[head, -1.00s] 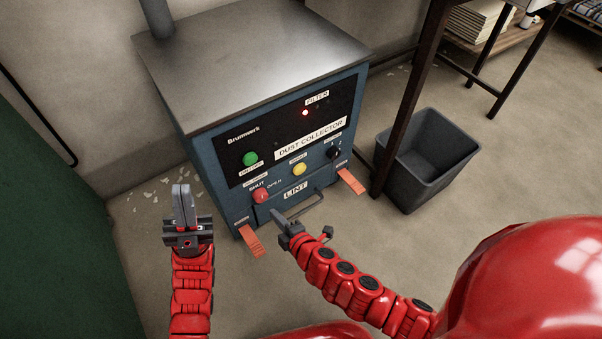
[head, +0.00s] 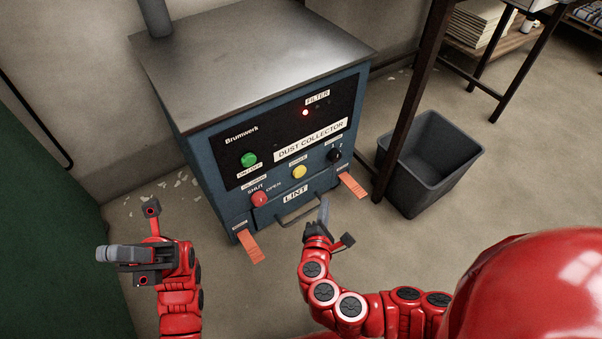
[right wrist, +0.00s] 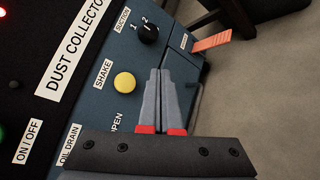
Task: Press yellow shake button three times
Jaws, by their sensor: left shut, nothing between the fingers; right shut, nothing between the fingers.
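The yellow shake button (head: 299,172) is on the front panel of the blue dust collector (head: 208,152), below its name label. It also shows in the right wrist view (right wrist: 124,82), under the label SHAKE. My right gripper (head: 324,205) is shut and empty, in front of the machine and below and right of the button. In the right wrist view its closed fingertips (right wrist: 160,72) appear just right of the button, apart from it in the picture. My left gripper (head: 104,253) is shut and empty, pointing left, away from the machine.
The panel also has a green on/off button (head: 249,160), a red knob (head: 259,199), a black selector (head: 334,155) and a lit red filter lamp (head: 305,112). The lint drawer handle (head: 300,213) and orange tabs (head: 251,247) stick out below. A grey bin (head: 430,158) stands right.

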